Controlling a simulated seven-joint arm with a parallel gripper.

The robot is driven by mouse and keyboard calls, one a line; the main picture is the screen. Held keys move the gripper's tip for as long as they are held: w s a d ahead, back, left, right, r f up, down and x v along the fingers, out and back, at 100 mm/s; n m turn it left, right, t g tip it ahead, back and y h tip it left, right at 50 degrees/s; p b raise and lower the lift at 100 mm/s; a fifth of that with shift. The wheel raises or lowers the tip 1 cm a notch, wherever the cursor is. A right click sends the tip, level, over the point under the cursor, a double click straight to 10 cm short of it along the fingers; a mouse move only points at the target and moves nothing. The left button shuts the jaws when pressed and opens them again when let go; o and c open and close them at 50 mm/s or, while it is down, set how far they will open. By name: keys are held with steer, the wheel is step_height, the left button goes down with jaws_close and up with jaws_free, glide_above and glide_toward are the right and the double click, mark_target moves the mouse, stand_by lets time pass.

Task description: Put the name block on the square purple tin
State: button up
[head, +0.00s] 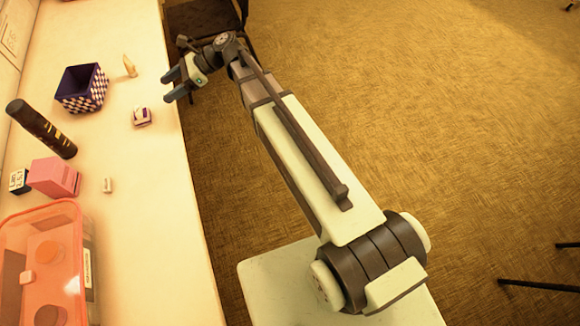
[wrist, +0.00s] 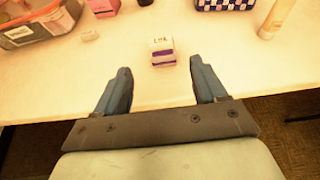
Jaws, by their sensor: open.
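A small white block with a purple band and lettering on top (head: 141,117) stands on the pale counter near its front edge. In the wrist view this name block (wrist: 162,52) lies ahead of my fingers, roughly centred between them. The square purple tin (head: 74,82), open at the top with a checkered side, stands farther back on the counter. Only its lower checkered part (wrist: 225,4) shows at the top of the wrist view. My gripper (head: 168,88) is open and empty at the counter's front edge, apart from the block. Its two fingers also show in the wrist view (wrist: 160,68).
A tan upright tube (head: 130,67) stands right of the tin. A black cylinder (head: 41,128), pink box (head: 54,177), another lettered block (head: 19,181), small white piece (head: 107,185) and orange-lidded clear container (head: 45,260) occupy the counter's left and near parts. Counter around the name block is clear.

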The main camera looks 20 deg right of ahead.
steer(key=s+d+f+n+g+h, duration=0.15)
steer(key=s+d+f, duration=0.3)
steer(key=f, duration=0.55)
steer(key=s+d+f+n+h, duration=0.35)
steer(key=s+f, duration=0.25)
steer(key=f, duration=0.4)
steer(key=s+d+f+n+g+h, duration=0.1)
steer(key=s+d+f+n+h, duration=0.1)
steer(key=s+d+f, duration=0.6)
steer(key=s+d+f+n+g+h, duration=0.2)
steer(key=s+d+f+n, duration=0.3)
steer(key=s+f, duration=0.3)
steer(key=s+d+f+n+g+h, duration=0.2)
steer(key=s+d+f+n+h, duration=0.2)
steer(key=s, duration=1.2)
step_height(320, 180, down, 4)
steer(key=shift+d+f+n, duration=0.25)
steer(key=shift+d+n, duration=0.75)
